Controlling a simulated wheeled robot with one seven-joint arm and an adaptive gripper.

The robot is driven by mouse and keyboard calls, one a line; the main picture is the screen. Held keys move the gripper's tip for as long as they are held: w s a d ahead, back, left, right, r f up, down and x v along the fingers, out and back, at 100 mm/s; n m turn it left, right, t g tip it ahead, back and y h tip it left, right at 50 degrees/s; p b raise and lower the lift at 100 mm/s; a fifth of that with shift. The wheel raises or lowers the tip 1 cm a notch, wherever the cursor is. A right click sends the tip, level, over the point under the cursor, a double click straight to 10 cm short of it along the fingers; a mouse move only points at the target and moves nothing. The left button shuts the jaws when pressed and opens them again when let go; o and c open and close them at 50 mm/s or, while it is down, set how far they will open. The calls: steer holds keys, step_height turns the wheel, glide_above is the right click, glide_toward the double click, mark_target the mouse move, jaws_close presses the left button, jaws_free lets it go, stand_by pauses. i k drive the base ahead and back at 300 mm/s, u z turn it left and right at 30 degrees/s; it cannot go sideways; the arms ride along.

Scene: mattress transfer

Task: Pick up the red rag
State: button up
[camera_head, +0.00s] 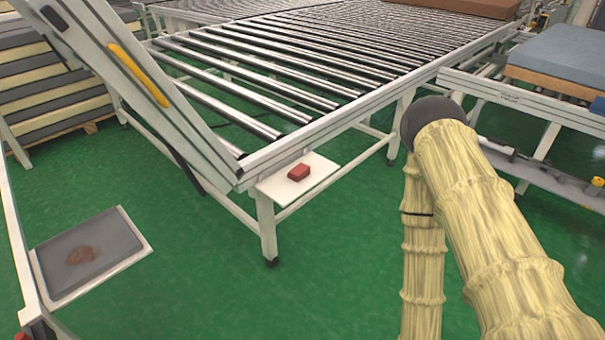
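The red rag (299,172) is a small, dark red, folded, block-like thing. It lies on a small white shelf (276,187) at the near corner of the roller conveyor, right of the picture's middle-left. Nothing covers it. My arm, in a pale yellow sleeve, rises at the right and bends at a dark elbow. Its lower part runs down out of the bottom of the picture. My gripper is not in view, so its distance from the rag and its opening do not show.
The roller conveyor (290,60) fills the back, with a slanted white frame at its left. A grey tray (120,232) with a brownish lump (81,255) is at lower left. A blue mattress (565,52) lies at right. Green floor (240,300) is clear in front.

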mark_target(301, 171)
steer(key=u, duration=0.6)
steer(key=i, duration=0.75)
